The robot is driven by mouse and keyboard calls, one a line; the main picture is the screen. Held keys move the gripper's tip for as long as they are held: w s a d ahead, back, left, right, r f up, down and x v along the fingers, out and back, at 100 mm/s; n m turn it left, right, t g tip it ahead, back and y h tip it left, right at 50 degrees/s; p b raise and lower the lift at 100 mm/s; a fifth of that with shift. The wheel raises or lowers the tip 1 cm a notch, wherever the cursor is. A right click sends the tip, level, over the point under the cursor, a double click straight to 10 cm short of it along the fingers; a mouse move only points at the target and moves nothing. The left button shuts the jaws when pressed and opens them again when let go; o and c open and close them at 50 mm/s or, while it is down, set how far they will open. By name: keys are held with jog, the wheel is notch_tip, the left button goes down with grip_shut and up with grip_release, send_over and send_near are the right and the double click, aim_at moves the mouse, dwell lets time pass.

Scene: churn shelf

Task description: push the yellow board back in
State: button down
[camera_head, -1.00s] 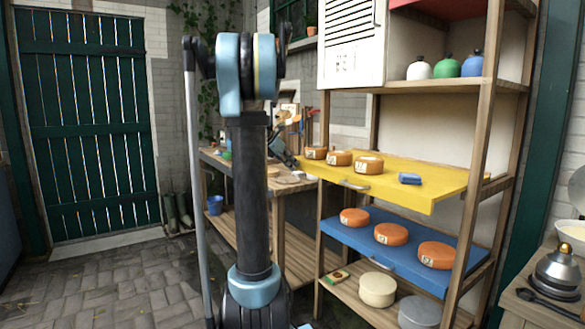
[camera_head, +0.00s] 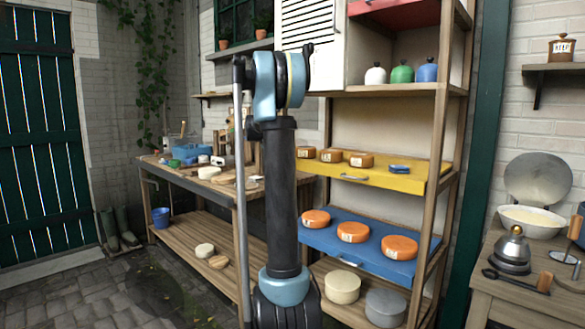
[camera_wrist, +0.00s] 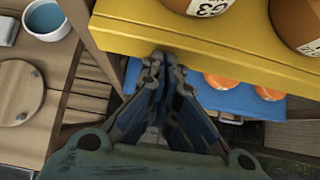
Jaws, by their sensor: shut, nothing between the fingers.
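The yellow board (camera_head: 395,181) is a shelf board at middle height in the wooden rack, with a light handle (camera_head: 353,178) on its front edge. In the head view my gripper is not visible.
A blue board (camera_head: 345,238) with three orange cheeses is below; pale and grey rounds (camera_head: 342,287) lie lower. A workbench (camera_head: 190,178) stands left of the rack. A side table (camera_head: 500,290) with a kettle is at right. Paved floor (camera_head: 150,275) is open at front left.

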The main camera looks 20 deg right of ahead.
jog(key=shift+w+d, duration=0.15)
jog(key=shift+d, duration=0.3)
jog(key=s+a+r, duration=0.5)
jog(key=a+r, duration=0.2)
jog(key=a, duration=0.3)
jog(key=s+a+f+m+y, duration=0.15)
jog(key=s+f+m, duration=0.25)
jog(key=s, duration=0.5)
jog(key=s+a+f+m+g+y, duration=0.1)
jog(key=s+a+f+m, duration=0.25)
jog(key=s, duration=0.45)
jog(key=s+a+f+m+y, duration=0.15)
jog(key=s+f+m, duration=0.3)
jog(key=s, duration=0.45)
jog(key=s+a+f+m+y, duration=0.2)
jog(key=s+a+f+m, duration=0.2)
jog(key=s+f, duration=0.5)
jog(key=s+a+f+m+y, duration=0.2)
jog(key=s+a+f+m, duration=0.2)
jog(key=s+f+m, duration=0.3)
jog(key=s+f, duration=0.3)
jog(key=s, duration=0.1)
jog(key=shift+f+g, duration=0.25)
jog(key=shift+g, duration=0.15)
jog(key=shift+s, duration=0.1)
